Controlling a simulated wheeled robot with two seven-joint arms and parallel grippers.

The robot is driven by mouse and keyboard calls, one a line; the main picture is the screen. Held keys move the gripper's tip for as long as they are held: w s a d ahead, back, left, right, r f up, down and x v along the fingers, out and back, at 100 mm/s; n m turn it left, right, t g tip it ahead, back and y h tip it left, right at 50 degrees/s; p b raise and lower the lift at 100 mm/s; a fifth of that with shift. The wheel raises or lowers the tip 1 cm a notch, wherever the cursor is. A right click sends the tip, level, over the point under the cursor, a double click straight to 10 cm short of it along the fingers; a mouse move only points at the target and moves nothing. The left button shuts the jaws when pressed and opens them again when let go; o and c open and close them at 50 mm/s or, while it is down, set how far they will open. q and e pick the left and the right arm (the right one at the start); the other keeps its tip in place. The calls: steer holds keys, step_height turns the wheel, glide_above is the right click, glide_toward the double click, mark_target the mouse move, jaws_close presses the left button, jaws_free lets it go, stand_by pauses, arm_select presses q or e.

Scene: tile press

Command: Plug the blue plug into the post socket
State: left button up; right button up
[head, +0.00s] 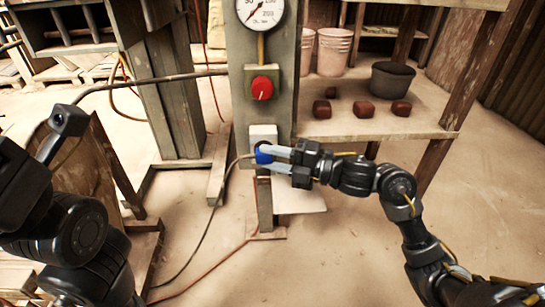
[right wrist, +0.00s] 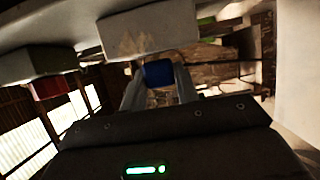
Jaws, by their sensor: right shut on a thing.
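The blue plug (head: 263,154) is at the front of the pale socket box (head: 262,132) low on the grey-green post (head: 245,95). My right gripper (head: 268,158) comes in from the right, shut on the blue plug. In the right wrist view, the blue plug (right wrist: 158,73) sits between my two pale fingers, close under the pale box (right wrist: 150,30). I cannot tell how deep the plug is in the socket, as its front is hidden. A grey cable (head: 222,185) hangs from the plug to the floor.
The post carries a red knob (head: 262,88) and a round gauge (head: 260,12) above the socket. A shelf (head: 415,127) at the right holds reddish blocks, a dark bucket (head: 392,79) and pale buckets. A small pale ledge (head: 298,200) is below. The floor in front is open.

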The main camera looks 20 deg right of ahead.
steer(key=shift+w+d, duration=0.1)
steer(key=shift+w, duration=0.3)
stand_by(0.4)
steer(key=o, duration=1.1)
steer(key=shift+c, duration=0.2)
steer(key=p+v, duration=0.4)
steer(key=v, duration=0.7)
